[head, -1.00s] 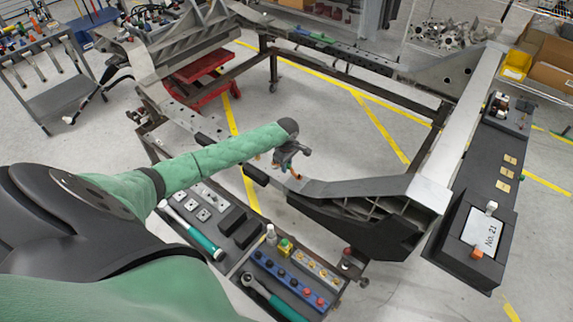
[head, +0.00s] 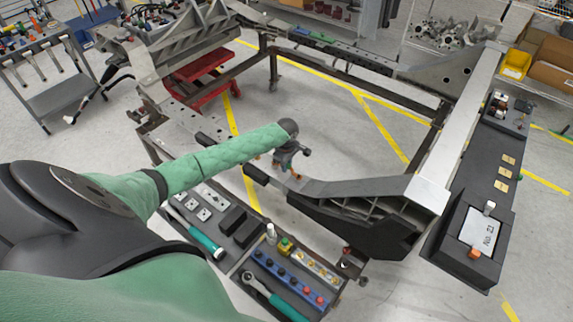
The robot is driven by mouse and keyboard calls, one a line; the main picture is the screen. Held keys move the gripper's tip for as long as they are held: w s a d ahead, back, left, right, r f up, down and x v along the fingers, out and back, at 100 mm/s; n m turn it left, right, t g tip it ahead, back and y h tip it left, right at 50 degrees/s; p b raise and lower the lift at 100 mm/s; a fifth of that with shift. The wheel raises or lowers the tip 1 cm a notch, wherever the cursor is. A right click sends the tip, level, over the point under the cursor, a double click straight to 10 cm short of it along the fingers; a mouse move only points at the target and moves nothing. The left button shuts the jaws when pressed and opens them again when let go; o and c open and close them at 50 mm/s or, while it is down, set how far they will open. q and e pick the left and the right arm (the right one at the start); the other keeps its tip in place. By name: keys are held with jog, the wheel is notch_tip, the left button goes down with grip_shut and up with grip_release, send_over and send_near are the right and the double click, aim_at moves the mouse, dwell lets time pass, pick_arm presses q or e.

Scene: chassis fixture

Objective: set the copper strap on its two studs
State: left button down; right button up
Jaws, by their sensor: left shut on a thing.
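My left arm in its green sleeve comes in from the left, and my left gripper (head: 283,164) is at the near rail of the chassis frame. It is shut on the copper strap (head: 296,176), of which only small orange-copper bits show around the fingers. The gripper and wrist hide most of the strap. The two studs cannot be made out, so I cannot tell whether the strap touches them. My right gripper is not in view.
The grey chassis frame (head: 360,187) surrounds open floor. Below my arm, a tool tray (head: 235,262) holds a torque wrench, black blocks and a blue socket rail (head: 290,277). A red step (head: 200,65) stands behind.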

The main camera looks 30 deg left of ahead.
pick_arm(q)
jog(key=shift+f+p, duration=0.3)
jog(key=shift+f, duration=0.15)
dwell(0.5)
jog(key=c, duration=1.2)
grip_release()
jog(key=shift+c, duration=0.2)
jog(key=shift+r, duration=0.1)
jog(key=shift+r+p, duration=0.75)
jog(key=shift+r, duration=3.7)
